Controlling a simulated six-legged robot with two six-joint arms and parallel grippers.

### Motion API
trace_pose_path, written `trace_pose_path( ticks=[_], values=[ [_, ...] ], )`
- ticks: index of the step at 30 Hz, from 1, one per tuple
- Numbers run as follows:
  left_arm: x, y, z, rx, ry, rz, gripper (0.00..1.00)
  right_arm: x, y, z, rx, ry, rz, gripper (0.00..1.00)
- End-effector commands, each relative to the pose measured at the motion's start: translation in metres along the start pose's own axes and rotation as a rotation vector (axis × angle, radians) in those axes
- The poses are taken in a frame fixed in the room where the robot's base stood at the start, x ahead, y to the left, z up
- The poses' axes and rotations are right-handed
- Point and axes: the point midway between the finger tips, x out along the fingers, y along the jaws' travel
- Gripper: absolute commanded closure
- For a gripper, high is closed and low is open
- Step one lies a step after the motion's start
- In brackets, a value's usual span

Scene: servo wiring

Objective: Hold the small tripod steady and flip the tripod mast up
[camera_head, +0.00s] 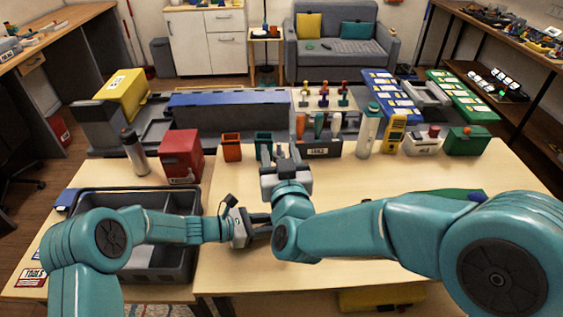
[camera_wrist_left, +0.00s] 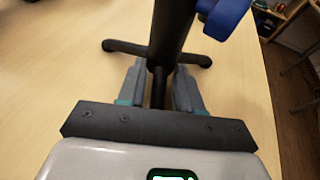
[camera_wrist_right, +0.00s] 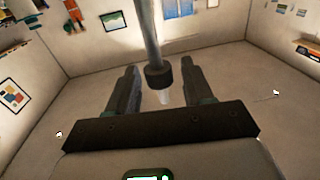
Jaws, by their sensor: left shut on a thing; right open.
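The small tripod (camera_wrist_left: 172,30) shows in the left wrist view as a thick black post with spread dark legs and a blue knob (camera_wrist_left: 226,16) at its side. My left gripper (camera_wrist_left: 160,75) is shut on the tripod's lower post, one finger on each side. In the right wrist view, the tripod mast (camera_wrist_right: 148,30) is a grey rod with a black collar and a pale tip. It shows between the spread fingers of my open right gripper (camera_wrist_right: 160,72); I cannot tell whether they touch. In the head view, my left gripper (camera_head: 258,226) is low beside my right arm, which hides the tripod.
A grey divided bin (camera_head: 178,262) stands at the left. A red box (camera_head: 181,156), an orange cup (camera_head: 231,147), a tool holder (camera_head: 320,149), a white bottle (camera_head: 368,134) and a green box (camera_head: 467,141) line the back edge. Bare tabletop shows at centre right.

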Motion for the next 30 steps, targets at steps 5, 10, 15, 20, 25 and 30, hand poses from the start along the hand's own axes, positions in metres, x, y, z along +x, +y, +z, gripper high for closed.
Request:
trace_pose_path(
  ticks=[5,10,15,20,25,30],
  values=[
    [0.0,0.0,0.0,0.0,-0.001,-0.001,0.82,-0.03,-0.001,-0.001,-0.001,0.0,-0.003,0.49],
    [0.0,0.0,0.001,0.001,-0.002,-0.001,0.82,-0.071,-0.001,-0.001,-0.001,0.002,-0.005,0.49],
    [0.0,0.0,0.001,0.001,-0.002,0.0,0.82,-0.102,-0.001,-0.001,0.0,0.003,-0.003,0.49],
    [0.0,0.0,0.001,0.001,-0.003,0.0,0.82,-0.115,0.0,-0.001,0.001,0.004,-0.001,0.49],
    [0.0,0.0,0.002,0.001,-0.003,0.0,0.82,-0.117,0.0,-0.001,0.0,0.003,0.0,0.49],
    [0.0,0.0,0.002,0.002,-0.003,0.0,0.83,-0.117,0.0,-0.001,0.0,0.003,0.0,0.49]
  ],
)
